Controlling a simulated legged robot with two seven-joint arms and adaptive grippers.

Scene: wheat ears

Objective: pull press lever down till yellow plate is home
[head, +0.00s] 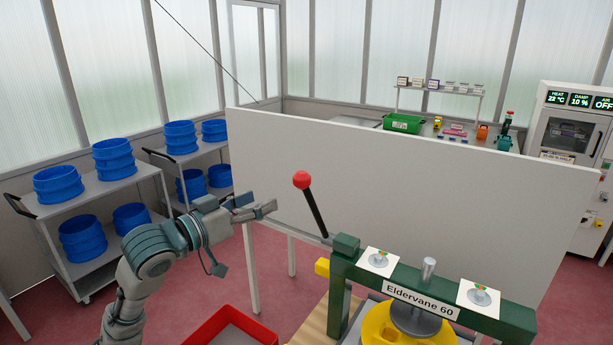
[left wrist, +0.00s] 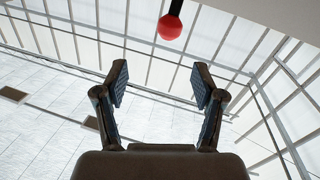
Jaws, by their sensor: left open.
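The press lever (head: 314,209) is a black rod with a red ball knob (head: 302,180), tilted up and to the left from the green press frame (head: 347,262). The yellow plate (head: 385,328) is at the bottom edge under the grey press ram (head: 415,318), partly cut off. My left gripper (head: 262,205) is open and empty, to the left of the knob and a little lower in the head view. In the left wrist view the knob (left wrist: 170,27) is beyond the open fingers (left wrist: 160,87), near the top edge. My right gripper is out of view.
A white panel (head: 400,180) stands behind the lever. A red tray (head: 232,328) is at the bottom, left of the press. Carts with blue tubs (head: 113,158) stand at the left. A bench with a green bin (head: 403,123) and a white machine (head: 570,140) are beyond the panel.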

